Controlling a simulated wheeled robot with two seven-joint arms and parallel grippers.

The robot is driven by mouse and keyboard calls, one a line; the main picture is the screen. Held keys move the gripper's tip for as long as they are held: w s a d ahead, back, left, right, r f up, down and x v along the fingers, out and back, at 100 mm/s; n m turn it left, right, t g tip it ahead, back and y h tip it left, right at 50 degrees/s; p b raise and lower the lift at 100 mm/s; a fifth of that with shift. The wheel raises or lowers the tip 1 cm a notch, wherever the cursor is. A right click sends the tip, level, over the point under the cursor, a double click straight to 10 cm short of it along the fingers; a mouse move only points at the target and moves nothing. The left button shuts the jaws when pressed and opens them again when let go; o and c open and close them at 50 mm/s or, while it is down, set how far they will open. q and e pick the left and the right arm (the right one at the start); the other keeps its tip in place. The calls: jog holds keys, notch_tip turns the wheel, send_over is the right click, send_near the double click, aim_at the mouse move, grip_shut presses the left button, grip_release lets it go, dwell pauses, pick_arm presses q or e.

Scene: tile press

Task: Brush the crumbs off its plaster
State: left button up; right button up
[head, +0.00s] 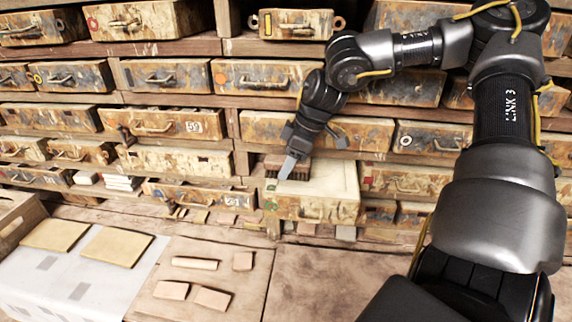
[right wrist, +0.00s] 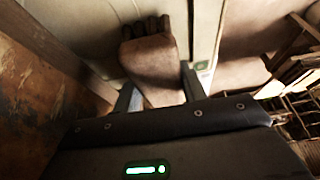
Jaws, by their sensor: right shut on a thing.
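A pale plaster-topped block (head: 330,178) juts out from the shelves in the middle of the head view. It has small green marks at its left side. My right gripper (head: 290,168) is over its back left part, shut on a brown brush with dark bristles (head: 272,162). In the right wrist view the brush (right wrist: 152,62) sits between the two fingers, over the pale surface (right wrist: 203,25). I cannot tell whether the bristles touch the plaster. No crumbs can be made out. My left gripper is out of view.
Worn drawers (head: 178,122) fill the shelves behind and beside the block. On the bench in front lie several small tan pieces (head: 212,298) and two flat tan tiles (head: 116,246) on a pale sheet (head: 60,280). The bench right of the pieces (head: 330,280) is clear.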

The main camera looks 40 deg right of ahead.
aim_at(302, 163)
jog(key=shift+s+d+r, duration=0.1)
jog(key=shift+s+d, duration=1)
jog(key=shift+s, duration=0.2)
jog(key=shift+s+d+p, duration=0.55)
jog(key=shift+s+d, duration=0.35)
jog(key=shift+s, duration=0.2)
jog(key=shift+s+d+p, duration=0.3)
jog(key=shift+s+p, duration=0.2)
jog(key=shift+s+d+p, duration=0.35)
jog(key=shift+s+d, duration=0.35)
jog(key=shift+s, duration=0.05)
